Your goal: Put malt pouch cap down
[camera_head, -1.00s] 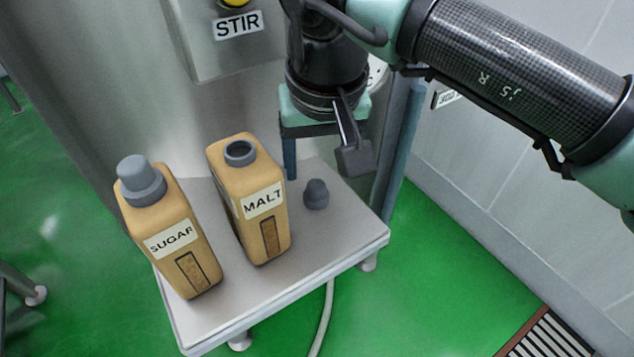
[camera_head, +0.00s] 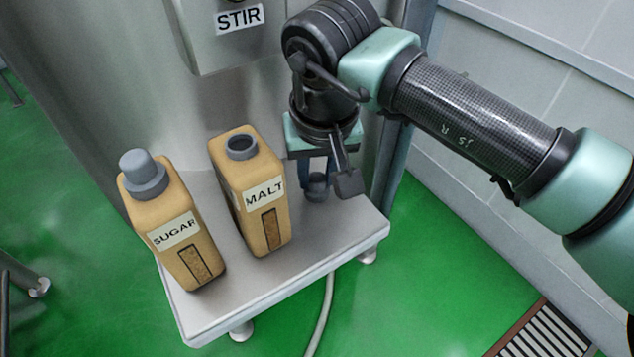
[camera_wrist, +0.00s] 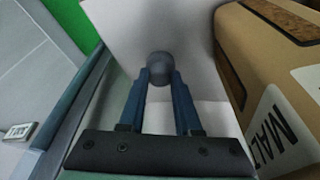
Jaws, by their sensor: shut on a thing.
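The malt pouch cap (camera_head: 318,184), small and dark grey, is at the stand's surface to the right of the malt pouch. The malt pouch (camera_head: 250,205) is tan, upright and labelled MALT, with its grey spout open on top. My gripper (camera_head: 318,188) points down with its blue fingers on either side of the cap, shut on it. In the wrist view, the cap (camera_wrist: 160,65) sits between the fingertips (camera_wrist: 160,78), and the malt pouch (camera_wrist: 275,75) is close on the right. Whether the cap's underside touches the stand is hard to tell.
The sugar pouch (camera_head: 170,225), with its grey cap on, stands left of the malt pouch. The stand (camera_head: 300,265) has bare room at its front. A steel machine with a STIR label (camera_head: 239,18) rises behind, and a post stands close to the right of my gripper.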

